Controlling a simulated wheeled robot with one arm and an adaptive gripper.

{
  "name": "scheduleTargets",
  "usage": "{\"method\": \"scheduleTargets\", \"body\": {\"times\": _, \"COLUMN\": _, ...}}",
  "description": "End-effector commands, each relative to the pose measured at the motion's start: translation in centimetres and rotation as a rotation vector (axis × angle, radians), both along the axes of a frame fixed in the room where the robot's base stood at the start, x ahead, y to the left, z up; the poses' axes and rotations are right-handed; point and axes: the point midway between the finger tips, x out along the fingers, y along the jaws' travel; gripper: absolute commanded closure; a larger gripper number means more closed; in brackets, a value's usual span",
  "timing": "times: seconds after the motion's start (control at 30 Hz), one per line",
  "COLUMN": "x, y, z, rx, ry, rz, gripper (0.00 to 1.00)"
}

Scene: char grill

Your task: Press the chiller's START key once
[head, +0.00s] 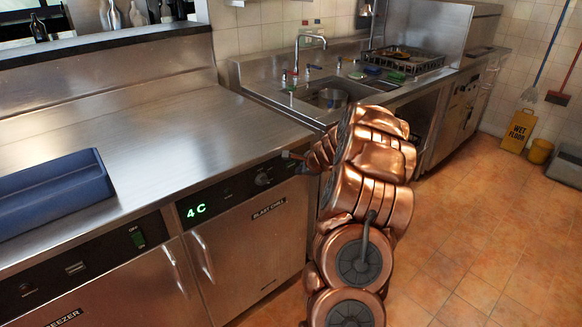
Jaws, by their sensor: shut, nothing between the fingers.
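The chiller (262,245) is the steel cabinet under the counter labelled BLAST CHILL. I cannot make out a START key; the right end of the panel is behind my arm. My gripper (293,157) is at the counter's front edge, just right of and slightly above the knob. It is shut and empty, and mostly hidden by my copper arm. I cannot tell whether it touches the panel.
A blue tray (55,185) lies on the steel counter (175,125) at the left. A sink (330,96) and dish rack (405,60) are behind my arm. Open tiled floor (475,230) lies right.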

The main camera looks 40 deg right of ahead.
Motion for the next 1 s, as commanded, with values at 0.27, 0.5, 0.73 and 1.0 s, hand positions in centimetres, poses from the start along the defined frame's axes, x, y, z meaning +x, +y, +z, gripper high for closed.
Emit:
{"method": "scheduleTargets", "body": {"times": 0.27, "x": -2.2, "y": 0.0, "z": 0.0, "rx": -0.001, "ry": -0.002, "rz": -0.001, "gripper": 1.00}}
{"method": "scheduleTargets", "body": {"times": 0.5, "x": -3.8, "y": 0.1, "z": 0.1, "rx": 0.000, "ry": -0.001, "rz": 0.000, "gripper": 1.00}}
{"method": "scheduleTargets", "body": {"times": 0.73, "x": -3.9, "y": 0.1, "z": 0.1, "rx": -0.001, "ry": -0.001, "rz": 0.001, "gripper": 1.00}}
{"method": "scheduleTargets", "body": {"times": 1.0, "x": -3.8, "y": 0.1, "z": 0.1, "rx": -0.001, "ry": -0.001, "rz": 0.000, "gripper": 1.00}}
